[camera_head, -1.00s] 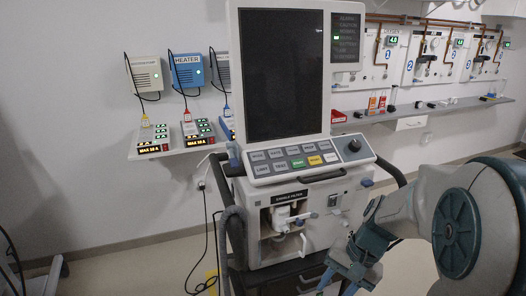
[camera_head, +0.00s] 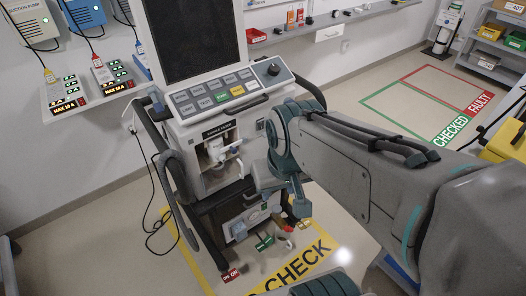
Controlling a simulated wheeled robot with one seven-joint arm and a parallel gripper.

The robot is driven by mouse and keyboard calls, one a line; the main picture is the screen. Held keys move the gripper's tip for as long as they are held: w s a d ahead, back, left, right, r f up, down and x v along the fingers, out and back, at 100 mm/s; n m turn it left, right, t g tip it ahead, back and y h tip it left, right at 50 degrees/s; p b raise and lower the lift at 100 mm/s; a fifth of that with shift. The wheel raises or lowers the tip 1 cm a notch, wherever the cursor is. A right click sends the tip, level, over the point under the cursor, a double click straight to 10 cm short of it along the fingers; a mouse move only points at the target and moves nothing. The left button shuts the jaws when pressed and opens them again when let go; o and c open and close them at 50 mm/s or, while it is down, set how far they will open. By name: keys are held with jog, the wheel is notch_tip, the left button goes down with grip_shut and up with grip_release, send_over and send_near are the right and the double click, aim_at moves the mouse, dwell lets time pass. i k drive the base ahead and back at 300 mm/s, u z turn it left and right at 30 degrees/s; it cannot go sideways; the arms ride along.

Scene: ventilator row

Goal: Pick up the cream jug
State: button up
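I cannot make out a cream jug for certain in the head view. A pale whitish fitting (camera_head: 217,150) sits in the open recess on the front of the ventilator (camera_head: 196,182); I cannot tell whether it is a jug. My gripper (camera_head: 297,207) hangs at the end of my bent arm, just right of the ventilator's lower front and apart from the fitting. Its fingers are small and partly hidden by my wrist, so their opening is unclear. I see nothing clearly held in it.
A wall shelf (camera_head: 345,20) runs behind. Green and red marked floor areas (camera_head: 425,98) at the right are clear.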

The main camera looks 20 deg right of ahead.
aim_at(282, 238)
jog(key=k, duration=1.3)
jog(key=z, duration=0.5)
jog(key=i, duration=0.5)
jog(key=z, duration=0.55)
jog(key=i, duration=1.15)
jog(key=u, duration=0.6)
